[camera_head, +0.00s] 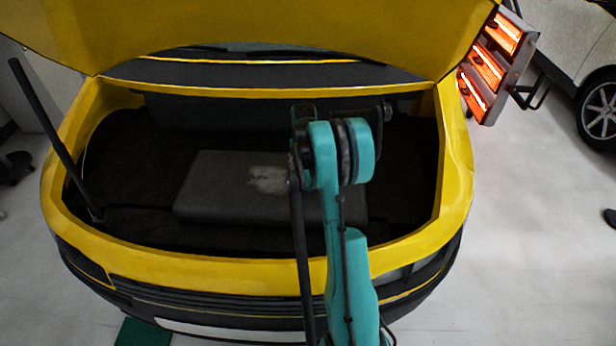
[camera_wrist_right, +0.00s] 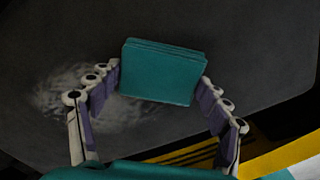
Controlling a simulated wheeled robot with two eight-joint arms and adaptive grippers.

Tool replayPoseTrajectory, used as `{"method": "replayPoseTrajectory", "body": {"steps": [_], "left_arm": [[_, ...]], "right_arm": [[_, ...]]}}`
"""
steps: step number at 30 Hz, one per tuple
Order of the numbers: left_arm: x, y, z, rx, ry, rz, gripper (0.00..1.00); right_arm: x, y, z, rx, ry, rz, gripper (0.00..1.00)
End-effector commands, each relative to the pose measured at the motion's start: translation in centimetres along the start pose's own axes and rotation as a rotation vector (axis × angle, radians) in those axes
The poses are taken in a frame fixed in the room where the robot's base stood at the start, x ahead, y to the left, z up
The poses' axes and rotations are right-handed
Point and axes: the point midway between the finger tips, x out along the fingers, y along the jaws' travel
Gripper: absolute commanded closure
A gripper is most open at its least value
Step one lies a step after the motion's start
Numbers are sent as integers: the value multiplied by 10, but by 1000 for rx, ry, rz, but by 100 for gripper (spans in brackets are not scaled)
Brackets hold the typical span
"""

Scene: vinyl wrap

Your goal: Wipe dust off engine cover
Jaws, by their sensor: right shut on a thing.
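The engine cover (camera_head: 215,200) is a dark grey slab in the middle of the open engine bay. A pale dust patch (camera_head: 267,180) lies on its top, and it also shows at the left in the right wrist view (camera_wrist_right: 65,95). My right gripper (camera_wrist_right: 158,78) is shut on a folded teal cloth (camera_wrist_right: 162,72), held between its fingers over the cover beside the dust. I cannot tell whether the cloth touches the cover. In the head view my right arm hides the cover's right part and most of the gripper. My left gripper is not in view.
The yellow car's hood (camera_head: 250,25) is raised over the bay. A dark prop rod (camera_head: 55,135) stands at the left. The yellow front rim (camera_head: 200,258) borders the bay. A glowing orange heat lamp (camera_head: 487,65) stands at the right, with another car (camera_head: 600,50) beyond.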

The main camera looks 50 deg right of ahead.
Motion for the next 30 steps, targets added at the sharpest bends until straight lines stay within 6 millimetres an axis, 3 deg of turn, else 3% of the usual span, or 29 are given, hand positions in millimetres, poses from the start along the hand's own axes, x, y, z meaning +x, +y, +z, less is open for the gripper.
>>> {"method": "replayPoseTrajectory", "body": {"steps": [6, 30], "left_arm": [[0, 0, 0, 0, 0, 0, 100], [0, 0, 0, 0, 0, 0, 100]], "right_arm": [[0, 16, -15, -4, 3, 3, 46], [-2, 49, -43, -3, 2, 1, 46]]}}
